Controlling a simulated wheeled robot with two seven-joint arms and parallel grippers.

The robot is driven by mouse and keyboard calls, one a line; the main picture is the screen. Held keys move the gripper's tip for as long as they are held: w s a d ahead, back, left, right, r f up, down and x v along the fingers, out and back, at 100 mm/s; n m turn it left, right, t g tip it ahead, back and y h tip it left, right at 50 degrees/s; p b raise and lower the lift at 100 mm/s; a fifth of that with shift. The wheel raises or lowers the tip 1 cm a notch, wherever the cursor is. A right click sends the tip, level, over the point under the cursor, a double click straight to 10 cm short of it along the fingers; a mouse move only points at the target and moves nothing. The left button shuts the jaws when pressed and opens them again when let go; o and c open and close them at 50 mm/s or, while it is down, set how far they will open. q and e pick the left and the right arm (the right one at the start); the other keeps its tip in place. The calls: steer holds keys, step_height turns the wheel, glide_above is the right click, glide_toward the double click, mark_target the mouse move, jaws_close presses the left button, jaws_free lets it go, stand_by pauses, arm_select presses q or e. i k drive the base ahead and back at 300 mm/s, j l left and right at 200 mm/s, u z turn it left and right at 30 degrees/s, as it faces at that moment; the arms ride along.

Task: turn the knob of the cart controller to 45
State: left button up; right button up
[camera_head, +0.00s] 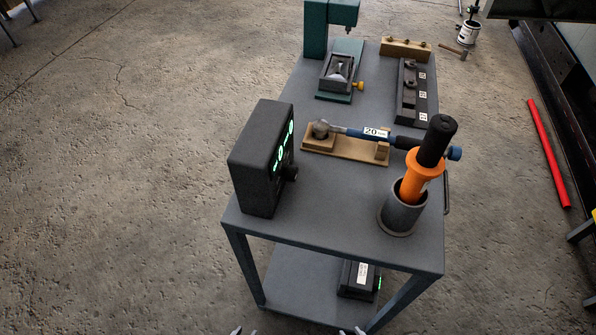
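The cart controller (258,158) is a black box standing upright at the near left of the grey cart top. Its front faces right and is seen at a steep angle. Green lit characters (281,152) show on that face, but I cannot read the value. A dark knob (291,173) sticks out low on the same face. Only the fingertips of my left gripper (245,332) show at the bottom edge, apart and empty. The fingertips of my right gripper (351,332) show further right, also apart and empty. Both are well below the controller in the picture.
A grey cup (399,215) holds an orange and black tool (424,168) at the cart's near right. A wooden holder (345,149) with a blue tool lies behind the knob. A green press (318,35) stands at the back. A dark device (357,279) sits on the lower shelf.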

mark_target(291, 173)
steer(key=z, duration=1.15)
steer(key=k+j+z, duration=0.1)
steer(key=j+z, duration=0.15)
steer(key=k+j+z, duration=0.2)
steer(key=j, duration=0.25)
steer(key=j+z, duration=0.25)
steer(key=k+j+z, duration=0.1)
steer(key=j+z, duration=0.3)
steer(key=k+j+z, duration=0.1)
steer(key=z, duration=0.3)
steer(key=k+j+z, duration=0.2)
steer(key=z, duration=0.2)
steer(key=k+j+z, duration=0.1)
steer(key=k+z, duration=0.15)
steer(key=z, duration=0.15)
steer(key=k+j+z, duration=0.15)
steer(key=z, duration=0.25)
steer(key=k+j+z, duration=0.1)
steer(key=z, duration=0.25)
steer(key=k+z, duration=0.5)
steer(key=z, duration=0.25)
steer(key=k+j+z, duration=0.15)
steer(key=k+z, duration=0.25)
steer(key=k, duration=0.25)
steer(key=k+z, duration=0.45)
steer(key=k, duration=0.2)
steer(key=k+u, duration=0.15)
steer(key=k, duration=0.5)
steer(key=k+j+u, duration=0.15)
steer(key=k, duration=0.5)
